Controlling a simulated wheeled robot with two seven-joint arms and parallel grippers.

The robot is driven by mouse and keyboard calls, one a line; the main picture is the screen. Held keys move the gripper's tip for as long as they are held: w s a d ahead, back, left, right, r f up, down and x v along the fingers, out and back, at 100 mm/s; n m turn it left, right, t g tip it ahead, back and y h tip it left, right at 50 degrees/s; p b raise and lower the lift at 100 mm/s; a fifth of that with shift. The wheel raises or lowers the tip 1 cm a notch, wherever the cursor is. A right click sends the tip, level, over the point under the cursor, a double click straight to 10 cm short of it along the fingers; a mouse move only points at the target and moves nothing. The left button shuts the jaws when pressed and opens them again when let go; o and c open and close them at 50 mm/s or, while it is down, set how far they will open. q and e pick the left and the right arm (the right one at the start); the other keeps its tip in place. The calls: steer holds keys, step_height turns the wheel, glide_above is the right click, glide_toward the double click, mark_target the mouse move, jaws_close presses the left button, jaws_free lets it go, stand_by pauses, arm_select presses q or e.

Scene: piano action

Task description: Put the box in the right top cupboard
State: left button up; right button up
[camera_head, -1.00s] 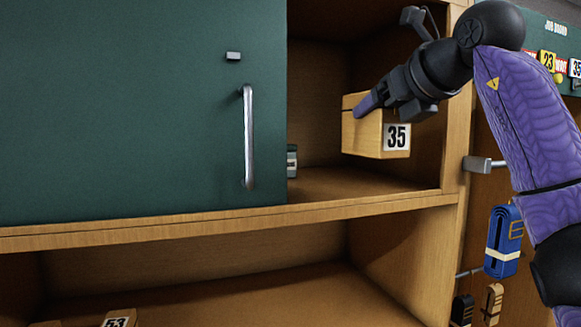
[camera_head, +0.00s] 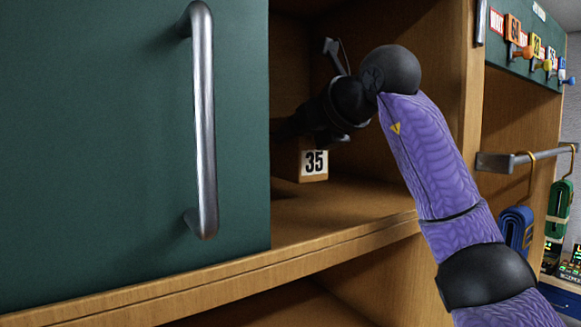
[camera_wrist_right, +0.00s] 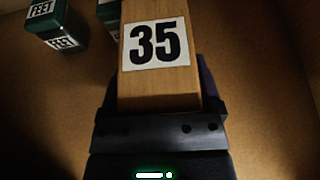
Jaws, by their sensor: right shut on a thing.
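The wooden box with a white "35" label (camera_head: 314,163) is inside the open upper cupboard (camera_head: 350,205), low over its floor. I cannot tell whether it touches the floor. My right gripper (camera_head: 292,128) is inside too, dark and partly hidden behind the green door (camera_head: 110,120). In the right wrist view the box (camera_wrist_right: 158,85) sits between the fingers of the right gripper (camera_wrist_right: 160,100), which is shut on it. My left gripper is out of view.
Green "FEET" blocks (camera_wrist_right: 58,28) lie at the upper left in the right wrist view, near the box. The door's long metal handle (camera_head: 203,120) stands out at the left. A rail with hanging straps (camera_head: 520,160) is at the right. The cupboard floor right of the box is clear.

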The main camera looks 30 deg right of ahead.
mark_target(298, 154)
steer(key=f, duration=0.1)
steer(key=w+f, duration=0.1)
steer(key=f, duration=0.1)
steer(key=shift+w, duration=0.1)
steer(key=shift+s, duration=0.25)
steer(key=shift+f, duration=0.15)
steer(key=o, duration=1.2)
steer(key=shift+a, duration=0.1)
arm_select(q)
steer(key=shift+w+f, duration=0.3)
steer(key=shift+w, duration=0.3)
arm_select(e)
steer(key=shift+o, duration=0.3)
steer(key=shift+w, duration=0.15)
steer(key=shift+s+r, duration=0.2)
steer(key=shift+r, duration=0.1)
arm_select(q)
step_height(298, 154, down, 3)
steer(key=b, duration=0.3)
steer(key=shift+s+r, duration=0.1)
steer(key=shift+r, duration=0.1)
arm_select(e)
steer(key=v, duration=1.1)
steer(key=shift+s+r, duration=0.15)
steer(key=shift+s, duration=0.15)
